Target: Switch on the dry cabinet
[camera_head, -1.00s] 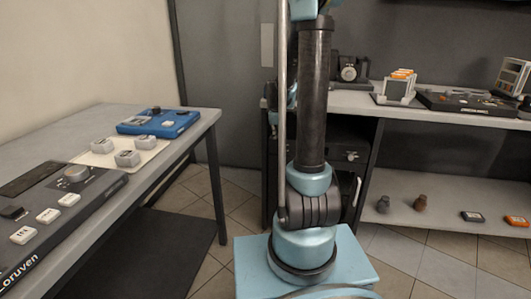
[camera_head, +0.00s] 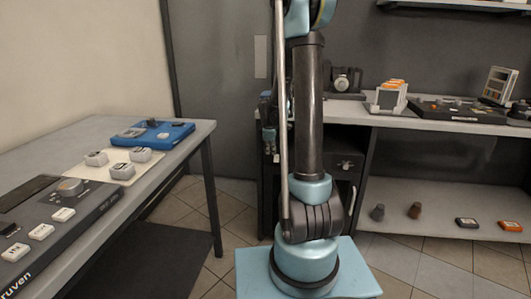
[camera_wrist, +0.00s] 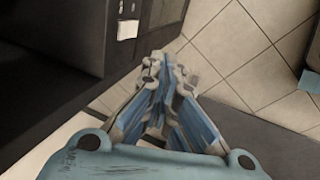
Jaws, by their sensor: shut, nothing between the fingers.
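The dark cabinet under the back counter, which looks like the dry cabinet, stands partly behind my arm in the head view. Its dark front (camera_head: 343,188) shows to the right of my arm, with a small pale knob (camera_head: 346,165) near the top. My gripper (camera_wrist: 165,66) shows in the wrist view with its fingers together and nothing between them. A dark cabinet-like body (camera_wrist: 60,30) fills the upper left there, with a small white part (camera_wrist: 127,29) on it. The gripper is apart from that white part. I cannot tell whether the cabinet is on.
A grey table (camera_head: 205,130) on the left holds a blue device (camera_head: 152,133), grey blocks and a dark control panel (camera_head: 50,215). The back counter (camera_head: 440,124) holds a camera and other gear. Its lower shelf (camera_head: 450,205) carries small items. Tiled floor lies between.

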